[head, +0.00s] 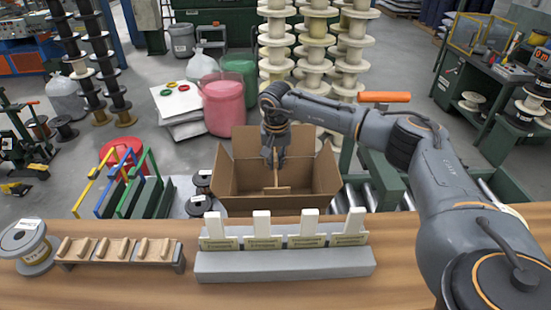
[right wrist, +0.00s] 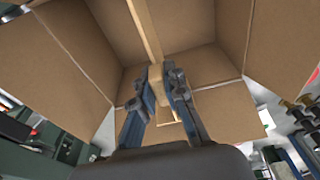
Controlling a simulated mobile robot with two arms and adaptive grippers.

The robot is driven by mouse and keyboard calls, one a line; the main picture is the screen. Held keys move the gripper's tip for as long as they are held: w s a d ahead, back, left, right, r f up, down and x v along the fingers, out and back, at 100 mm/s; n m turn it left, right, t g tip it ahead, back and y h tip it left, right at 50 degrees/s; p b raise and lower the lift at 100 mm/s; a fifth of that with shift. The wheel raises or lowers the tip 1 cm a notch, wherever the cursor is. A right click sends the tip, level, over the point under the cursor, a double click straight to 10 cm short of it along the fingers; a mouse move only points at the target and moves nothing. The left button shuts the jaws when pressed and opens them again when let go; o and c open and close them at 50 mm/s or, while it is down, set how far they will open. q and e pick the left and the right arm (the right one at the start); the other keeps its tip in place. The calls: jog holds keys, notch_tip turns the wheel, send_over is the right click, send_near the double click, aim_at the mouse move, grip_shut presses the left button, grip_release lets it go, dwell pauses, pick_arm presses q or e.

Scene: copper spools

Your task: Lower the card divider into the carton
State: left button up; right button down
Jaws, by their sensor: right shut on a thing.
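The open brown carton (head: 320,180) stands behind the table, its flaps spread outward. It also fills much of the right wrist view (right wrist: 205,65). The tan card divider (right wrist: 146,30) shows there nearly edge-on, as a narrow strip running across the carton's middle to between my fingers. My right gripper (head: 275,163) points down over the carton, shut on the divider; its blue fingers (right wrist: 162,85) lie on either side of the strip. In the head view the divider (head: 276,179) is a thin line, partly hidden by the gripper. How deep its lower edge sits is hidden. My left gripper is out of view.
On the wooden table (head: 120,290) in front are a grey rack (head: 285,265) with white upright pieces, a rack of wooden pieces (head: 120,250) and a spool (head: 27,245). Coloured frames (head: 140,180) stand left of the carton. Stacked spools (head: 312,50) rise behind it.

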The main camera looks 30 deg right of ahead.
notch_tip(320, 180, down, 12)
jog(key=b, duration=0.8)
dwell(0.3)
jog(key=c, duration=1.3)
grip_release()
jog(key=shift+r, duration=0.15)
jog(key=r, duration=0.4)
jog(key=s+r, duration=0.1)
jog(key=r, duration=0.2)
jog(key=a+r, duration=0.1)
jog(key=r, duration=0.3)
jog(key=shift+s+r, duration=0.25)
jog(key=shift+r, duration=0.1)
